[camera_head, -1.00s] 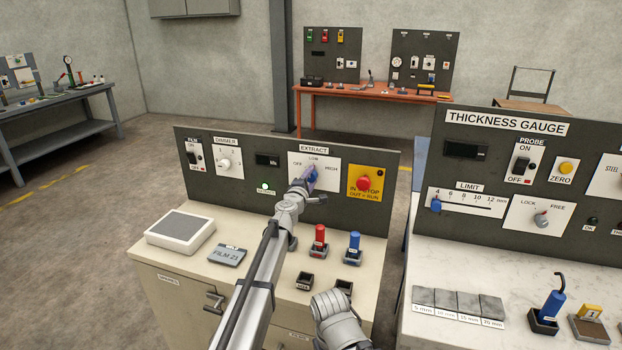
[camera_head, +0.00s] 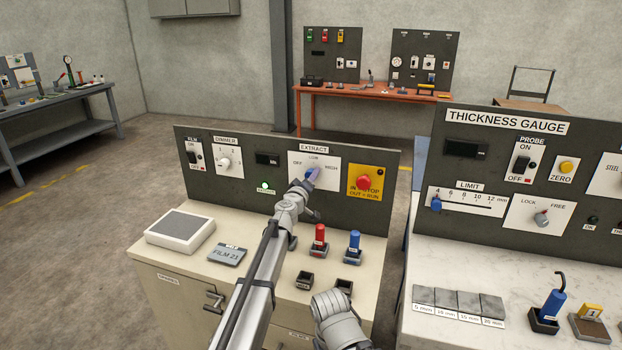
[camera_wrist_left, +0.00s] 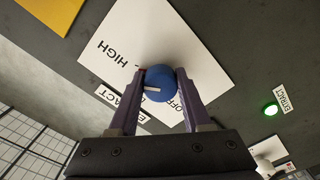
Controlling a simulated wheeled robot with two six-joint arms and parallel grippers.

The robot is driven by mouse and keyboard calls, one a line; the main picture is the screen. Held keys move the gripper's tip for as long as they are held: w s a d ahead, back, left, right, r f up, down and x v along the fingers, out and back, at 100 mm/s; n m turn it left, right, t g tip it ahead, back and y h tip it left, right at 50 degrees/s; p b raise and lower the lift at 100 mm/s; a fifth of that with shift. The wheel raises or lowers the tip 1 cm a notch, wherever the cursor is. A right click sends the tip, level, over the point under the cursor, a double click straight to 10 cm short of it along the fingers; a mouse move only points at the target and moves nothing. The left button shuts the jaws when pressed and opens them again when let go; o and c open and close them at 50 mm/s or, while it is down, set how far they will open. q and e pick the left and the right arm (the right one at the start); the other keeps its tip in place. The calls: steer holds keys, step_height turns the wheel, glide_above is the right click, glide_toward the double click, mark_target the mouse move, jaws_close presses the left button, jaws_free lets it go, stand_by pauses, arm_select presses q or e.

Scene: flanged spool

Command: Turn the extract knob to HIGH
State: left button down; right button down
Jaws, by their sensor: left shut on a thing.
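The blue extract knob (camera_wrist_left: 160,84) sits on a white plate (camera_head: 326,172) marked OFF, LOW and HIGH; the knob also shows partly in the head view (camera_head: 312,173). My left gripper (camera_wrist_left: 160,78) is shut on the knob, one purple finger on each side. The knob's white mark faces left in the wrist view, roughly towards the LOW side of the plate; part of the lettering is hidden by the fingers. My right gripper is not in view.
A yellow plate with a red stop button (camera_head: 363,183) is right of the knob. A dimmer knob (camera_head: 225,163) and a lit green lamp (camera_head: 264,185) are to its left. Red (camera_head: 320,235) and blue (camera_head: 355,241) handled pieces stand on the bench beside my arm.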

arm_select(q)
steer(key=shift+m, duration=0.9)
steer(key=shift+c, duration=1.8)
jaws_free()
steer(key=v, duration=0.8)
steer(key=shift+f, duration=0.1)
